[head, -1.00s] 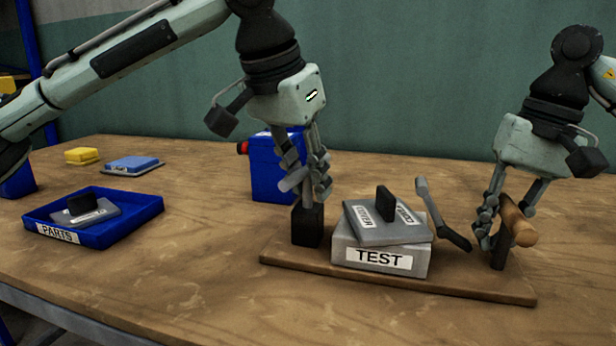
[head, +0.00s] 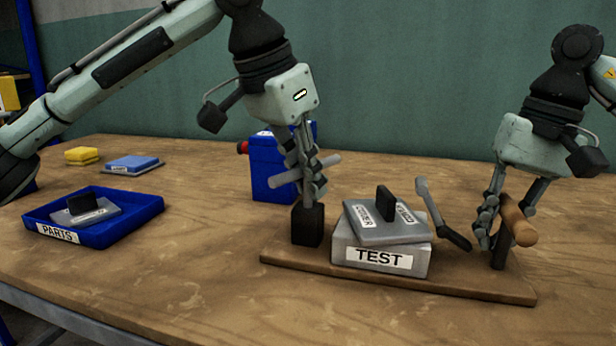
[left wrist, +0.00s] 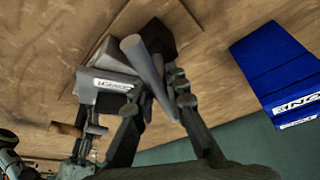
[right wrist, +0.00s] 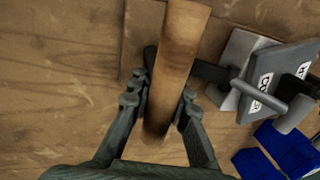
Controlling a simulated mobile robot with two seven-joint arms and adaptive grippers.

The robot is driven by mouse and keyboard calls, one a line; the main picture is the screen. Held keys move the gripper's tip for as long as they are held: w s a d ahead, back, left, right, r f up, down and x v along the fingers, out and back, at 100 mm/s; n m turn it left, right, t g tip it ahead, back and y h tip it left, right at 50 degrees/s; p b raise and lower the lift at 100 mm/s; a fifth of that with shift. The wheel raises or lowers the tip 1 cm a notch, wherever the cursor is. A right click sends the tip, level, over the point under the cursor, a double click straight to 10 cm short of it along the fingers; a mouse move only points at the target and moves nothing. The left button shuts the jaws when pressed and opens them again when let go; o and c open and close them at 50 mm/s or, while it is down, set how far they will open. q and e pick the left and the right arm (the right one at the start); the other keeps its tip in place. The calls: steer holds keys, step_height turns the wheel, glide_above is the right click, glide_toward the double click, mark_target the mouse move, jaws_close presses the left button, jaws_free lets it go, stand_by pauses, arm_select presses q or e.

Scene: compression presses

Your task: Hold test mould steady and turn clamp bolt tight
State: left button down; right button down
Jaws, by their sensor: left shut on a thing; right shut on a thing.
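The grey test mould (head: 378,257), labelled TEST, sits on a brown wooden base board (head: 440,287). A grey plate (head: 385,233) with a black upright grip lies skewed on top. My left gripper (head: 306,180) is shut on a grey crossbar (head: 276,180), seemingly the clamp bolt's, above a black block (head: 307,226) at the board's left end. The crossbar also shows between its fingers in the left wrist view (left wrist: 140,58). My right gripper (head: 497,232) is shut on a wooden handle (head: 516,222) at the board's right end; its fingers flank the handle in the right wrist view (right wrist: 176,60).
A grey lever with a black handle (head: 458,238) stands tilted between mould and right gripper. A blue container (head: 270,172) is behind the left gripper. A blue PARTS tray (head: 135,213), a blue block (head: 133,163) and a yellow block (head: 82,154) are left. The front table is clear.

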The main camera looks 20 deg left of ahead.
arm_select(q)
steer(key=m+g+h, duration=0.1)
steer(key=m, duration=0.2)
steer(key=m+g+h, duration=0.1)
steer(key=m, duration=0.3)
steer(key=m+g, duration=0.1)
steer(key=m, duration=0.2)
steer(key=m+g, duration=0.1)
steer(key=m, duration=0.2)
steer(key=shift+r+m, duration=0.1)
steer(key=shift+m, duration=0.2)
steer(key=shift+g, duration=0.3)
steer(key=c, duration=1.5)
jaws_free()
steer(key=s+v, duration=0.1)
steer(key=v, duration=1.1)
steer(key=shift+w, duration=0.45)
